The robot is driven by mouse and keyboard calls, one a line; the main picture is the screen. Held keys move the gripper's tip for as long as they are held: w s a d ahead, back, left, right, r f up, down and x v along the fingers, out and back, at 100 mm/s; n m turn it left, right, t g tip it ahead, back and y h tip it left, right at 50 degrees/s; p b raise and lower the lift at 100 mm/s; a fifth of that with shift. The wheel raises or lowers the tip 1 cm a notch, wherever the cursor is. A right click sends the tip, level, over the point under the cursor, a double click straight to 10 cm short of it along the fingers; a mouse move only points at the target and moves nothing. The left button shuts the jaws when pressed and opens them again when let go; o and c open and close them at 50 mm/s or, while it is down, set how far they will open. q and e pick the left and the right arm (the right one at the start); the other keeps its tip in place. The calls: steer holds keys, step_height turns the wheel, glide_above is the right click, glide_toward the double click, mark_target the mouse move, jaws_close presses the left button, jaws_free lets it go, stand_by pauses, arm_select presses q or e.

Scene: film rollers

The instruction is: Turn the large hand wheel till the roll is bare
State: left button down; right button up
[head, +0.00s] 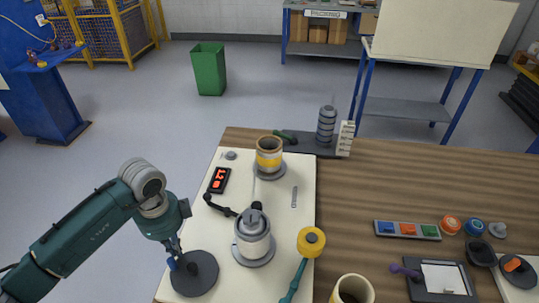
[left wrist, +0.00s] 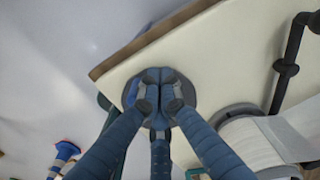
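The large hand wheel, a dark grey disc (head: 203,271), lies at the front left corner of the pale board; it also shows in the left wrist view (left wrist: 131,92). My left gripper (head: 180,262) points down at it. In the left wrist view its blue fingers (left wrist: 160,88) are drawn close together over the disc's middle and hide any knob. I cannot tell whether they grip it. A roll with a white wrap (head: 253,245) and grey top stands on a round base right of the wheel. A second roll, brown with a yellow band (head: 269,158), stands further back. My right gripper is out of view.
A black display with red digits (head: 220,180) and a black jointed arm (head: 222,207) lie between the rolls, to the left. A yellow disc with green handle (head: 311,242) stands right of the white roll. Buttons (head: 407,230) and a clipboard-like pad (head: 440,279) lie right.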

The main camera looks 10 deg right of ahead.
arm_select(q)
steer(key=shift+s+a+p, duration=0.35)
steer(key=shift+s+a, duration=0.15)
steer(key=shift+s, duration=0.25)
steer(key=shift+s+a, duration=0.2)
steer(key=shift+s, duration=0.2)
